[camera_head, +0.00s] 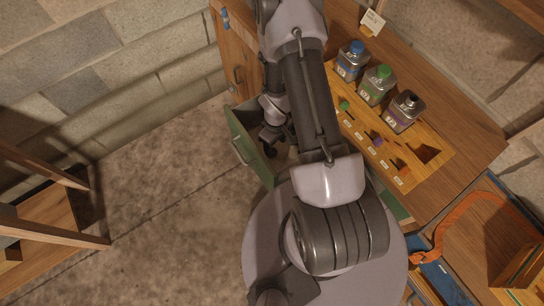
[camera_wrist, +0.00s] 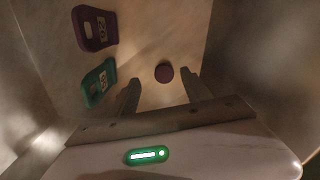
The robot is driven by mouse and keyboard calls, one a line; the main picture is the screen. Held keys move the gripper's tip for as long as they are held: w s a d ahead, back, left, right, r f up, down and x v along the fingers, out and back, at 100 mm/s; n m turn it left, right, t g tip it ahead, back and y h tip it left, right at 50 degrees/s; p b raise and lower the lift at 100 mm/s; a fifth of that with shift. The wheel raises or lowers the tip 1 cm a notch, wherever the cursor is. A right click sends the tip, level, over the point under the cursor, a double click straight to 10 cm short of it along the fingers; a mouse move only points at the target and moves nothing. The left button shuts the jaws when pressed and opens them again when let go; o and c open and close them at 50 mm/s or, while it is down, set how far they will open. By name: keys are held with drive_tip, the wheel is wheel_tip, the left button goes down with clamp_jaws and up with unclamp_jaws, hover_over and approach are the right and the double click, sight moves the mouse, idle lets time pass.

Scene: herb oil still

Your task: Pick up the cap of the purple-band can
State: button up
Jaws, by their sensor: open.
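The purple-band can (camera_head: 403,112) stands upright on the yellow board in the head view, with a bare dark neck and no cap on it. In the wrist view a small round dark purple cap (camera_wrist: 164,72) lies on the floor of the open drawer (camera_wrist: 160,20). My gripper (camera_wrist: 162,92) is open and empty, its two fingers pointing into the drawer. The cap shows beyond the fingertips, roughly centred between them and apart from both. In the head view my arm hides most of the drawer's inside, and the cap is not seen there.
A purple tag (camera_wrist: 95,28) and a green tag (camera_wrist: 99,82) lie left of the cap. Drawer walls stand close around. Blue-capped (camera_head: 351,60) and green-capped (camera_head: 377,85) cans stand on the board (camera_head: 432,172). The drawer's green front (camera_head: 248,145) juts over the floor.

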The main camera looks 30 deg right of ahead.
sight(273, 152)
drive_tip(key=f+b, duration=0.2)
drive_tip(key=f, duration=0.1)
drive_tip(key=f+b, duration=0.1)
drive_tip(key=f, duration=0.1)
drive_tip(key=shift+w+a+b, duration=0.25)
drive_tip(key=shift+a+b, duration=0.15)
drive_tip(key=shift+r, duration=0.35)
clamp_jaws()
